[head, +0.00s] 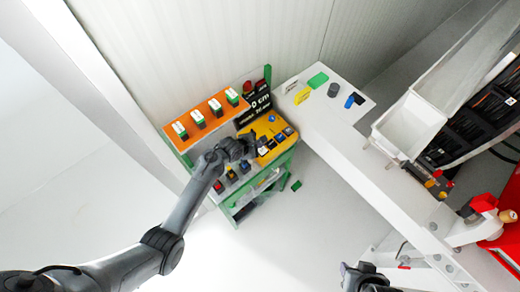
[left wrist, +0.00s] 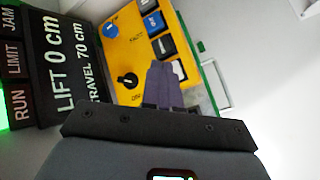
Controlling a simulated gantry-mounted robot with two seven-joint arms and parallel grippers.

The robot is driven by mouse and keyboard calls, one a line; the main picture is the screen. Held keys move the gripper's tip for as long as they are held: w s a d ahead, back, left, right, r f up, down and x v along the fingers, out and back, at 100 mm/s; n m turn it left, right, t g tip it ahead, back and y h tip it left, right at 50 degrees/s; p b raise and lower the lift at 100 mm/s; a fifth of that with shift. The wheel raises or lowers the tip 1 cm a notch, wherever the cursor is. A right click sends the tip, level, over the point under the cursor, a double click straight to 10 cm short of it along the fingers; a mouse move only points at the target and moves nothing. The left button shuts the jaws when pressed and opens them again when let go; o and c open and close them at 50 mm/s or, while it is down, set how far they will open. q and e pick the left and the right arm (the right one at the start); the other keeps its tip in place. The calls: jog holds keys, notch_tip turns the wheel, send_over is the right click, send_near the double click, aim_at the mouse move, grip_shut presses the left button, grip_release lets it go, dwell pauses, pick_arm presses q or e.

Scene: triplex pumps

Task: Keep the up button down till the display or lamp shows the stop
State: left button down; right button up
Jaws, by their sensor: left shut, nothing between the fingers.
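The yellow control panel (head: 262,128) stands at the right end of the green bench, with a blue knob (left wrist: 113,32) and a row of dark and blue buttons (left wrist: 164,46). Their labels are too small to read surely. The black display (left wrist: 68,62) reads LIFT 0 cm and TRAVEL 70 cm; it also shows in the head view (head: 254,107). My right gripper (head: 362,276) is dark at the bottom edge.
A black rotary switch (left wrist: 128,80) is on the panel beside my left fingers. An orange shelf (head: 205,127) with several green-white units stands left of it. Red parts (head: 262,84) stand behind the display. A white table (head: 335,125) is to the right.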

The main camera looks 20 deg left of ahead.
pick_arm(q)
jog(key=shift+w+r, duration=1.1)
jog(key=shift+r, duration=0.2)
jog(key=shift+f, duration=0.1)
jog(key=b, duration=0.8)
send_over(261, 152)
notch_tip(261, 152, down, 7)
jog(key=shift+r, duration=0.1)
jog(key=shift+f+b, duration=0.55)
jog(key=shift+f, duration=0.35)
dwell(0.3)
jog(key=shift+f, duration=0.5)
dwell(0.4)
